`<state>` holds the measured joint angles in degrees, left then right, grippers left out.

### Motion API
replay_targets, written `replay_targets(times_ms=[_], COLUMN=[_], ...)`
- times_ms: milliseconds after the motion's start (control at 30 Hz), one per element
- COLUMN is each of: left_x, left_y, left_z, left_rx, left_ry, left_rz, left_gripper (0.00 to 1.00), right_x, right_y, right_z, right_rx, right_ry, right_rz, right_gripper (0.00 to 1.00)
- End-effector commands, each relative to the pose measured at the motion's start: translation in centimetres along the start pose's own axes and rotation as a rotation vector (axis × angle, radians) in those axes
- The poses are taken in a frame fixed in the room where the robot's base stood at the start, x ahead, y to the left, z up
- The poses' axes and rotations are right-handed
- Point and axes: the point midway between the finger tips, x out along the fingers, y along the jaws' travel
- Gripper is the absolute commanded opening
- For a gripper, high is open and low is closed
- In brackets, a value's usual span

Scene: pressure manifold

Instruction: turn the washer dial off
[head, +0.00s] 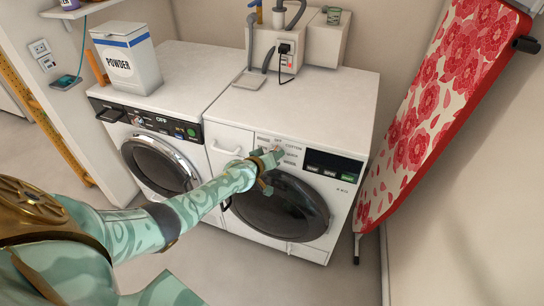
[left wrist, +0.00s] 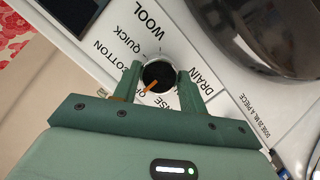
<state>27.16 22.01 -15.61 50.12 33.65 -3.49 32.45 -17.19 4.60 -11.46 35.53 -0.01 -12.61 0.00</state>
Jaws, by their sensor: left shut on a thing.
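The washer dial (left wrist: 157,74) is a round dark knob on a light ring in the left wrist view, with an orange pointer mark. The mark points down-left in that view, toward a label partly hidden by my gripper. WOOL, QUICK, COTTON and DRAIN show around the dial. My left gripper (left wrist: 159,80) has one finger on each side of the dial and is shut on it. In the head view my left gripper (head: 270,163) is at the control panel of the right-hand machine (head: 325,107), covering most of the dial. My right gripper is not in view.
A second white machine (head: 185,75) stands on the left with a powder box (head: 127,65) on top. A socket box (head: 275,45) and hoses are behind. A red floral ironing board (head: 450,95) leans at right. Floor in front is clear.

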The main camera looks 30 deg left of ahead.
Motion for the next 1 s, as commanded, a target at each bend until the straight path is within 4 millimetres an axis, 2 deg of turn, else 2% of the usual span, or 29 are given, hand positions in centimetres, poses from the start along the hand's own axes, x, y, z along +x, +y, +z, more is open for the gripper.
replay_targets(times_ms=[67,100,167,200,467,567,667,800,1000], left_x=[0.0,0.0,0.0,0.0,-0.1,-0.9,-2.7,-6.5,-11.9], left_y=[-0.1,-0.1,-0.1,-0.1,0.0,0.1,0.3,0.5,0.4], left_z=[0.3,0.3,0.3,0.3,0.1,-0.1,-0.4,-0.6,-0.3], left_rx=[0.001,0.0,0.0,0.0,-0.001,-0.002,-0.001,-0.003,-0.002], left_ry=[-0.005,-0.005,-0.005,-0.005,-0.002,-0.002,-0.001,-0.001,-0.002], left_rz=[-0.002,-0.002,-0.002,-0.002,-0.001,0.0,0.001,0.001,0.0], left_gripper=[0.19,0.45,0.61,0.64,0.64,0.64,0.64,0.64,0.64], right_x=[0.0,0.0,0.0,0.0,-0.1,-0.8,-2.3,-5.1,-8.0], right_y=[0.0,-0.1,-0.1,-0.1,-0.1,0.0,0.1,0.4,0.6], right_z=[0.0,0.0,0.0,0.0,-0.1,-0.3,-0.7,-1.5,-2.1], right_rx=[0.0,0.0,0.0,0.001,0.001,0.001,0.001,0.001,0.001], right_ry=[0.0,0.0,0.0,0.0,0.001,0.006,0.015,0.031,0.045], right_rz=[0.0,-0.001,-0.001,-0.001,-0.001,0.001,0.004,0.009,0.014], right_gripper=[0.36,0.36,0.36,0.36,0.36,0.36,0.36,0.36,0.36])
